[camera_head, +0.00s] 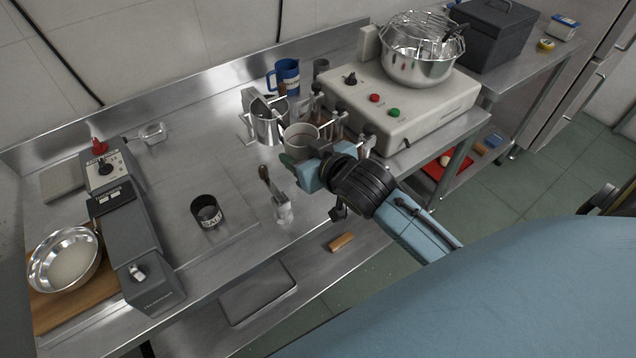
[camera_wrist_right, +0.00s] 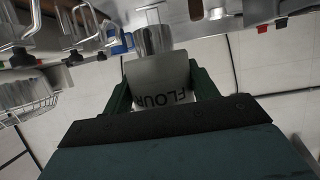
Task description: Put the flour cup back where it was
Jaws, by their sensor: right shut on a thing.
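The flour cup (camera_head: 299,136) is a pale cylinder at the front of the group of cups left of the mixer base. My right gripper (camera_head: 304,162) is shut on it. In the right wrist view the flour cup (camera_wrist_right: 158,74) sits between the two dark green fingers of my right gripper (camera_wrist_right: 160,92), its FLOUR lettering upside down in the picture. A metal pot (camera_head: 268,122) is just behind the cup. I cannot tell whether the cup touches the counter or the pot. My left gripper is in neither view.
A dark salt cup (camera_head: 206,213) stands on the open counter at left. A blue mug (camera_head: 287,77) is behind the pot. The white mixer base (camera_head: 402,105) with its steel bowl (camera_head: 421,62) stands right.

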